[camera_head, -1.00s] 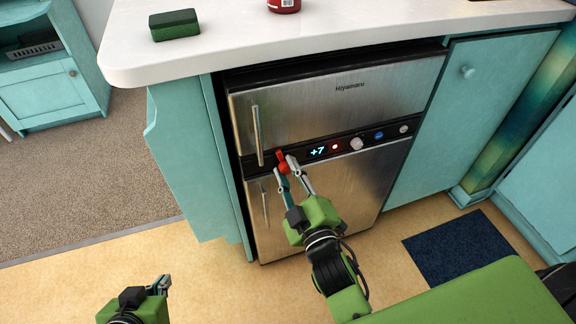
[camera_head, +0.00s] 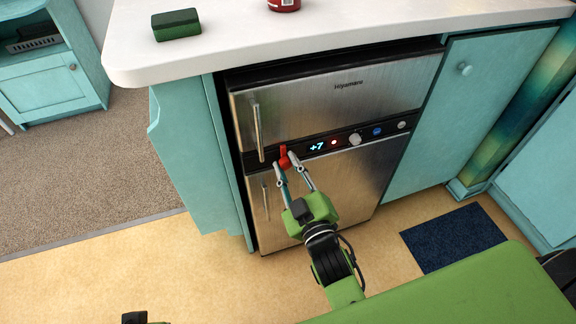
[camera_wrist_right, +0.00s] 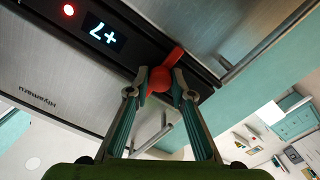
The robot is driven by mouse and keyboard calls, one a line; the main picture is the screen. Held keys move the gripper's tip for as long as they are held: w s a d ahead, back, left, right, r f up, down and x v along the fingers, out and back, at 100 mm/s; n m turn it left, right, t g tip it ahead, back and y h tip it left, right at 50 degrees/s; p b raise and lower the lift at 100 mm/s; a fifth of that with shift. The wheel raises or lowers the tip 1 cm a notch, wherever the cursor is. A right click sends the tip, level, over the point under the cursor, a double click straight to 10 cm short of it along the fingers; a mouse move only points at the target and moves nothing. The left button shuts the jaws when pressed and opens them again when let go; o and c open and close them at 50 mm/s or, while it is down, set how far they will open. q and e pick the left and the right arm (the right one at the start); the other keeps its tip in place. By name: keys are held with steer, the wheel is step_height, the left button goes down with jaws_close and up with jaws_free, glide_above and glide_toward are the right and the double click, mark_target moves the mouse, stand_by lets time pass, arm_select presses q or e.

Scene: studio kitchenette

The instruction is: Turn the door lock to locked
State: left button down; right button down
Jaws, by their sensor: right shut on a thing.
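The door lock is a red knob with a lever (camera_head: 284,157) on the dark control strip between the two steel doors of the fridge (camera_head: 338,100). My right gripper (camera_head: 290,171) is at the knob, its two fingers on either side of it. The right wrist view shows the red knob (camera_wrist_right: 164,74) between the fingertips of the right gripper (camera_wrist_right: 160,85), which are shut on it. In that view the lever sticks out past the fingertips. My left gripper (camera_head: 135,318) only just shows at the bottom edge, its fingers not clearly visible.
The display (camera_head: 317,147) reads +7, with a red light and several round knobs to its right. A vertical handle (camera_head: 257,130) stands just left of the lock. A green sponge (camera_head: 176,24) and a red can (camera_head: 284,4) are on the white counter (camera_head: 225,42) above.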

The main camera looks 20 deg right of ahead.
mark_target(281, 126)
steer(key=c, duration=1.8)
jaws_free()
step_height(281, 126, up, 10)
